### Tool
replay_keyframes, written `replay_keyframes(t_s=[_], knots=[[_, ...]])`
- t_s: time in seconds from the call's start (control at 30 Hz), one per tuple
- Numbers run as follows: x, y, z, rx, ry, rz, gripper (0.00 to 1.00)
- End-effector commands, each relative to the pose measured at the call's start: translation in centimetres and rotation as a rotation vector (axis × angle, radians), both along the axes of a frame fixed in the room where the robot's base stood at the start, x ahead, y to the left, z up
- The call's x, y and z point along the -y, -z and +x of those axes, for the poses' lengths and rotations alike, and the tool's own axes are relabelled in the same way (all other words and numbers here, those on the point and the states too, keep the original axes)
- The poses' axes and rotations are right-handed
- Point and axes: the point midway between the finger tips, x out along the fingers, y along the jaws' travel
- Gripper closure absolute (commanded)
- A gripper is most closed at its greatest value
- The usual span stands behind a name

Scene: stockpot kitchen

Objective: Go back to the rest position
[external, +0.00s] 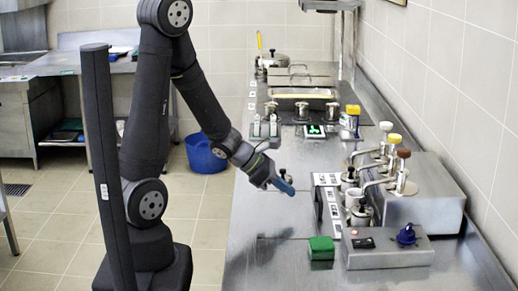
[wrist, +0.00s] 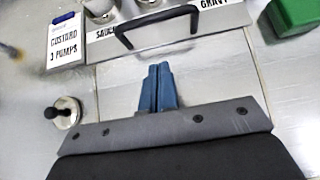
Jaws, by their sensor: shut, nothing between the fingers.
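My gripper (external: 284,187) has blue fingers and hangs above the steel counter (external: 262,222), apart from everything around it. In the wrist view the two blue fingers (wrist: 158,88) are pressed together with nothing between them. My arm reaches out to the right over the counter from its base in the external view.
A labelled sauce station (external: 328,208) with a black handle (wrist: 155,28) is close ahead of the fingers. A green block (external: 321,247) and a grey control box (external: 388,247) sit near the front. Pump dispensers (external: 402,172) stand at right. A blue bucket (external: 207,153) is on the floor.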

Motion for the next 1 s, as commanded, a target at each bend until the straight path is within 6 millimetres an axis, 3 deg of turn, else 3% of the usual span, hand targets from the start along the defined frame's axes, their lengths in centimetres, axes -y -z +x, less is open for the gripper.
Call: replay_keyframes(t_s=[0.2, 0.4, 0.8, 1.0], knots=[[2.7, 1.5, -0.1, -0.002, 0.004, 0.001, 1.00], [4.9, 0.9, 0.0, 0.000, 0.004, -0.003, 1.00], [5.5, 0.8, 0.0, 0.000, 0.002, -0.002, 1.00], [5.5, 0.8, 0.0, 0.000, 0.002, -0.002, 0.61]])
